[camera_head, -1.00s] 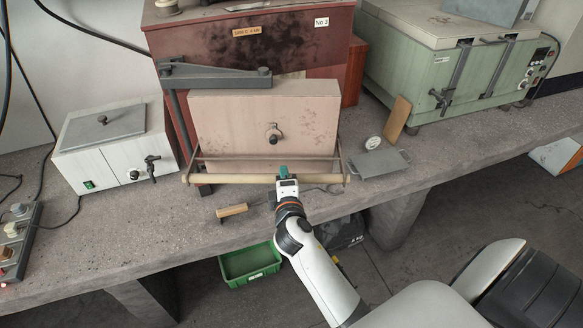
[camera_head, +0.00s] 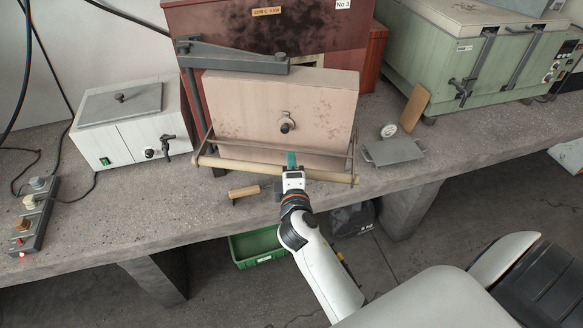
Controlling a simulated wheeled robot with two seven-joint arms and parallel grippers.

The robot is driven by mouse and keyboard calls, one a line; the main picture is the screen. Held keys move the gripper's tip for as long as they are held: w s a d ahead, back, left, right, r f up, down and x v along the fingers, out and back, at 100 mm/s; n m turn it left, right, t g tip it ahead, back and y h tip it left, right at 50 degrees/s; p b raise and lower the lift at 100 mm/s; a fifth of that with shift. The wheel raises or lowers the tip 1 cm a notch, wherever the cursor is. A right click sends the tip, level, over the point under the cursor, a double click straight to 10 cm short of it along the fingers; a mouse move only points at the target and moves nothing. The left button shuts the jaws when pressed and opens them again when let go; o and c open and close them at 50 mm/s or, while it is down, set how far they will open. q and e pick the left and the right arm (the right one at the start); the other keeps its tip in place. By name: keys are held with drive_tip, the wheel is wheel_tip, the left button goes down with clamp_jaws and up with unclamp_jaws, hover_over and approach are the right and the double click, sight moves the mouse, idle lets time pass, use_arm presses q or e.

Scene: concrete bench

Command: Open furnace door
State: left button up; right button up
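The red-brown furnace (camera_head: 235,42) stands at the back of the bench. Its thick pinkish door block (camera_head: 245,103) stands in front of it, hung from a dark grey hinge arm (camera_head: 235,60) at the upper left. A round latch knob (camera_head: 287,127) is on the door's face. A pale bar handle (camera_head: 235,168) runs across the door's lower front. My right gripper (camera_head: 291,160) is at the bar's right-of-middle part, its green fingertips reaching past the bar. The fingers look narrow and closed around the bar, though the contact is partly hidden. My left gripper is not in view.
A small white oven (camera_head: 130,125) and a switch box (camera_head: 35,215) stand at left. A green furnace (camera_head: 440,50) stands at right. A green bin (camera_head: 258,243) is below.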

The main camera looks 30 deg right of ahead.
drive_tip(key=b+v, duration=0.1)
drive_tip(key=v, duration=0.6)
drive_tip(key=shift+b, duration=0.3)
